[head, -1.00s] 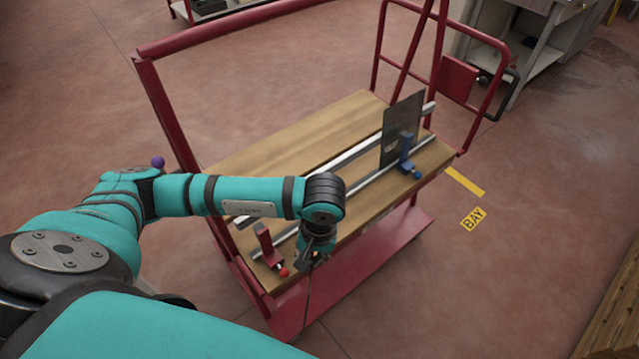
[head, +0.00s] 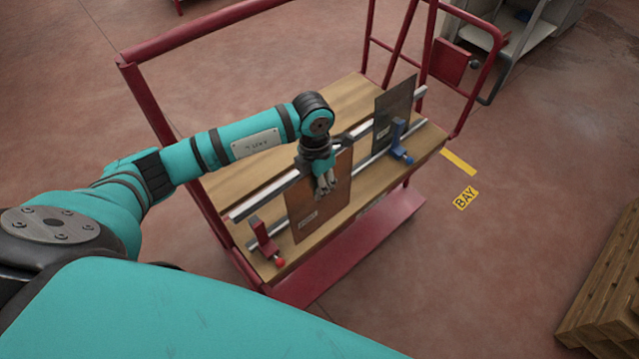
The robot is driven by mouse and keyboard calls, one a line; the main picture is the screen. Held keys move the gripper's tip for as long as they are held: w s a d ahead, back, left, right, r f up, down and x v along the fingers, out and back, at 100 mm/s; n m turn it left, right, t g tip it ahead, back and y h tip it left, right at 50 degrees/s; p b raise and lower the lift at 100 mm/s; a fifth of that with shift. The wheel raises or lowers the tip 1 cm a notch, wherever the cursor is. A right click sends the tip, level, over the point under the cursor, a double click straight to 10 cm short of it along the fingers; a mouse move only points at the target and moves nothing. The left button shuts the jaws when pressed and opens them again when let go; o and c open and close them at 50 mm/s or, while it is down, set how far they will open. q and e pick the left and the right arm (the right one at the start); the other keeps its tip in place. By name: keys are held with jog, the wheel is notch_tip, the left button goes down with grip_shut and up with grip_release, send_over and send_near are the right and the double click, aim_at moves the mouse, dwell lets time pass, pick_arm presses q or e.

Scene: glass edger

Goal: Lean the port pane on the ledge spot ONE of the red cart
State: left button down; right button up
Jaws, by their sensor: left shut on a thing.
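A reddish-brown pane (head: 325,209) with a small label too blurred to read hangs upright, slightly tilted, in my left gripper (head: 325,186). The gripper is shut on its upper part. The pane is in front of the rails of the red cart (head: 207,34), over the left half of the wooden deck (head: 240,181). I cannot tell if its lower edge touches the deck or a rail. A dark grey pane (head: 393,108) stands at the right end of the rails, behind a blue clamp (head: 398,142). A red clamp (head: 264,240) is at the left end. My right gripper is out of view.
The cart's red lower shelf (head: 345,252) juts out in front. A yellow BAY mark (head: 466,197) lies on the floor at right. A wooden pallet (head: 610,300) is at lower right, a grey bench (head: 530,35) at upper right. The floor between is clear.

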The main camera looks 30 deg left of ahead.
pick_arm(q)
jog(key=shift+w+a+b, duration=0.65)
jog(key=shift+a+b, duration=0.45)
jog(key=shift+a, duration=0.5)
jog(key=b, duration=0.5)
send_over(291, 176)
jog(key=s+d, duration=0.1)
jog(key=s, duration=0.1)
jog(key=shift+f, duration=0.95)
jog(key=shift+w+d+f+b, duration=0.1)
jog(key=shift+f+b, duration=0.75)
jog(key=shift+f, duration=0.35)
jog(key=shift+w+d+f+b, duration=0.1)
jog(key=shift+f+b, duration=0.7)
jog(key=shift+f, duration=0.4)
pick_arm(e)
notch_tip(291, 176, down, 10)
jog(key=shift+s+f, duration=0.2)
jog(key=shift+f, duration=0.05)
pick_arm(q)
jog(key=shift+f+b, duration=0.4)
jog(key=shift+f, duration=0.15)
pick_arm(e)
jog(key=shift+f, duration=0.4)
pick_arm(q)
jog(key=c, duration=1.4)
grip_release()
jog(key=shift+s, duration=0.1)
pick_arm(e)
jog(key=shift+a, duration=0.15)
